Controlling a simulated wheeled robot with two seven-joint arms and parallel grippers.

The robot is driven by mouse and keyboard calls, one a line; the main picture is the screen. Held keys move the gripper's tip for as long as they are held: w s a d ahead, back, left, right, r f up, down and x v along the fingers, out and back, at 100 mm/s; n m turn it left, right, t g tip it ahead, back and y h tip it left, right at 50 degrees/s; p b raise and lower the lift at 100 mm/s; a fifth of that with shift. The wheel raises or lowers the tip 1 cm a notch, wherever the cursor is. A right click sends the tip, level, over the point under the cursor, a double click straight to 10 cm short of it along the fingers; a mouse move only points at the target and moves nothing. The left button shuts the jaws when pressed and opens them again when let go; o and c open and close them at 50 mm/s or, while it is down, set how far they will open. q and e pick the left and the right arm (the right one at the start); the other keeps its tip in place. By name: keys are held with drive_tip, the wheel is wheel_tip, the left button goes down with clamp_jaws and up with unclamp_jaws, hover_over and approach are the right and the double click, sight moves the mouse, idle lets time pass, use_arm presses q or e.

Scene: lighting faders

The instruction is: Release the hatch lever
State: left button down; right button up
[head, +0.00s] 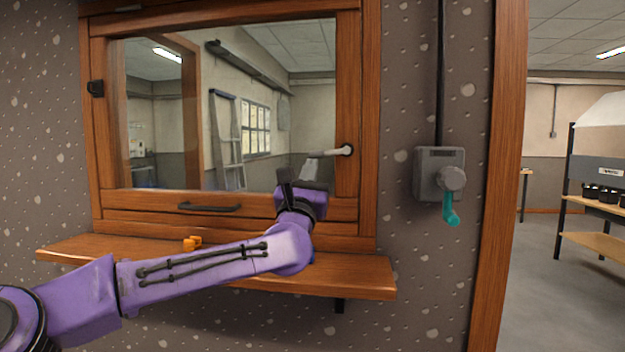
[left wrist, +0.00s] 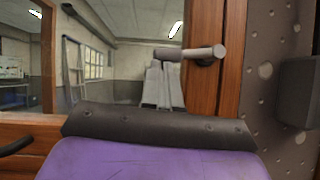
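The hatch lever (head: 330,153) is a pale grey rod on a dark round pivot at the right side of the wooden hatch frame. It points left, nearly level. In the left wrist view the lever (left wrist: 195,53) crosses just above my fingertips. My left gripper (head: 309,168) is raised at the lever's free end, with its grey fingers pointing up. The fingers (left wrist: 161,80) look close together just below the rod's end. Whether they touch or grip it I cannot tell. My right gripper is in neither view.
A wooden shelf (head: 345,278) juts out below the hatch and holds a small orange object (head: 191,243). A dark handle (head: 209,207) is on the lower sash. A grey box (head: 426,175) with a teal crank (head: 450,209) is on the wall to the right.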

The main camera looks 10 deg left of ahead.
use_arm(q)
drive_tip(key=shift+a+r, duration=0.3)
drive_tip(key=shift+r, duration=0.3)
idle(0.3)
drive_tip(key=w+a+f+b+v, duration=0.1)
drive_tip(key=f+b+v, duration=0.1)
drive_tip(key=b+v, duration=0.5)
drive_tip(key=v, duration=0.5)
drive_tip(key=shift+f+b, duration=0.3)
drive_tip(key=shift+f, duration=0.15)
drive_tip(key=shift+s+a, duration=0.1)
drive_tip(key=shift+a, duration=0.15)
